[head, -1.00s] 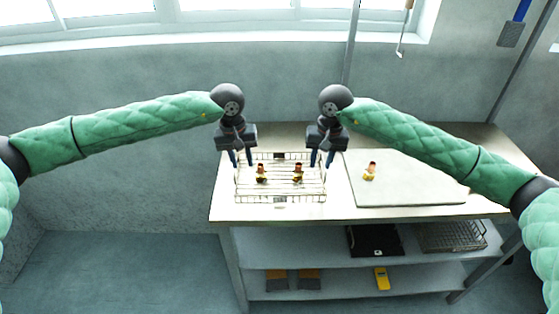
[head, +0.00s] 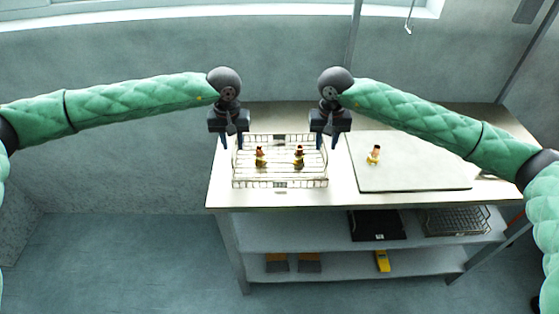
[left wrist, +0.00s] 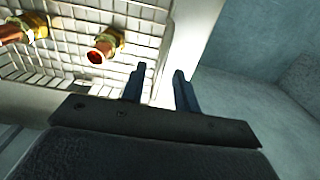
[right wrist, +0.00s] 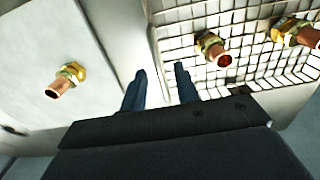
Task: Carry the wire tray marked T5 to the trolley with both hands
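The wire tray (head: 280,183) stands on the bench top, with small tags on its near and far sides too small to read. Two brass-and-copper fittings stand in it, one (head: 260,157) left and one (head: 299,157) right. My left gripper (head: 232,147) is open at the tray's left end; in the left wrist view its fingers (left wrist: 159,85) are parted around the line of the end wall. My right gripper (head: 326,147) is open at the right end, its fingers (right wrist: 160,85) likewise parted there. Neither is visibly closed on the tray. No trolley is identifiable.
A pale board (head: 415,178) with one more fitting (head: 375,155) lies right of the tray on the bench (head: 345,198). Lower shelves hold a black tray (head: 376,226), a wire rack (head: 455,221) and a yellow tool (head: 382,261). Open floor lies left of the bench.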

